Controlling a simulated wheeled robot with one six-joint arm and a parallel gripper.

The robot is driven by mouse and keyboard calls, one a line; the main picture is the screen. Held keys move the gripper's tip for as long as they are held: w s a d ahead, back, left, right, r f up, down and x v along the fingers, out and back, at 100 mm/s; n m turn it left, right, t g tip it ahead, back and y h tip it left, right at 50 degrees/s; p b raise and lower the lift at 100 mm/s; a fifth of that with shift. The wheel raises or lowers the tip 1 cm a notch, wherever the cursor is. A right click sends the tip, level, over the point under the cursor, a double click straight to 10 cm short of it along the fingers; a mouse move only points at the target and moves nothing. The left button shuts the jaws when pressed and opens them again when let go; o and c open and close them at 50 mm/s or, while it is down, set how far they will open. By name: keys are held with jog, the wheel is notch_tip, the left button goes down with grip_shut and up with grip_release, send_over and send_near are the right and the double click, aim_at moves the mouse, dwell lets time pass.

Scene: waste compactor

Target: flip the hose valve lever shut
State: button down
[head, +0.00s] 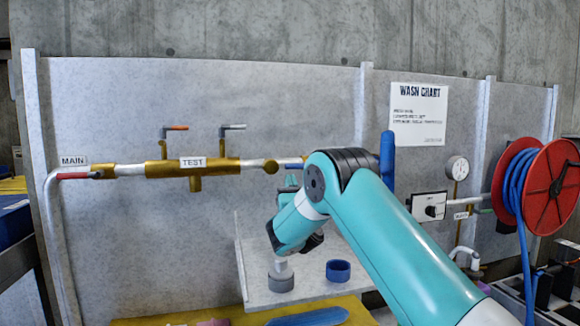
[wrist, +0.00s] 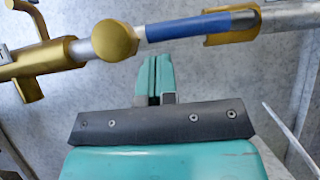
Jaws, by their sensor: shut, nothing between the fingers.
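A blue lever (wrist: 200,26) lies along the pipe by a brass valve body (wrist: 232,38) in the wrist view; it looks like the hose valve lever, but I cannot read a label on it. In the head view a short piece of blue (head: 294,165) shows on the pipe, the rest hidden behind my arm. My gripper (wrist: 154,78) is shut and empty, its fingertips just below the pipe and lever in the wrist view, apparently apart from them. In the head view my gripper (head: 291,183) is partly hidden by my own arm.
The MAIN valve has a red lever (head: 74,176) along the pipe. Two small taps, orange-tipped (head: 176,128) and grey (head: 233,127), stand above the TEST section (head: 193,162). A round brass knob (wrist: 115,40) sits left of the blue lever. A hose reel (head: 540,187) stands right.

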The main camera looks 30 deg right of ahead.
jog(key=shift+w+r+p, duration=0.1)
jog(key=shift+r+p, duration=0.2)
jog(key=shift+r, duration=0.3)
jog(key=shift+m, duration=0.3)
